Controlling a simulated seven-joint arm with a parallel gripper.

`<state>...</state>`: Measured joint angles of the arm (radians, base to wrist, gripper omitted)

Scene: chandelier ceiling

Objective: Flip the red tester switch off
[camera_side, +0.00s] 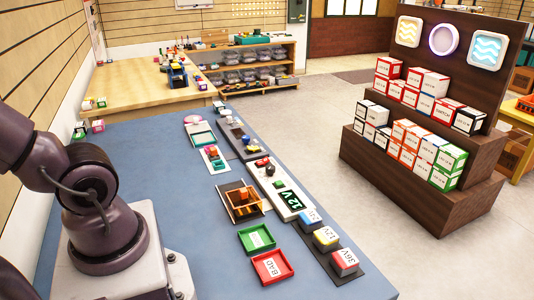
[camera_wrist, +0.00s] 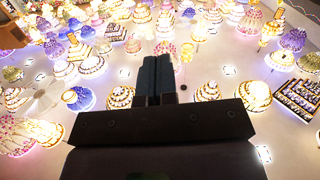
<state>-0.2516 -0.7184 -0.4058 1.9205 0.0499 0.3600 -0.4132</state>
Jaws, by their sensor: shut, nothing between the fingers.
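In the side view, a long white panel, which looks like the tester (camera_side: 296,211), lies on the blue table. It has a lit green display reading "12 V" (camera_side: 291,200). A small red part (camera_side: 262,162) sits at its far end; whether it is the switch, and its position, are too small to tell. My gripper (camera_wrist: 158,82) shows in the wrist view with its two dark fingers shut together and empty. It faces the ceiling of lit chandeliers, away from the table. The gripper is outside the side view, where only my arm shows at the left.
A green tray (camera_side: 246,235) and a red tray marked "BAD" (camera_side: 262,270) lie in front of a wooden divided box (camera_side: 231,205). Blocks with voltage labels, including a red one (camera_side: 344,262), stand at the right edge. The blue table's left part (camera_side: 160,180) is clear.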

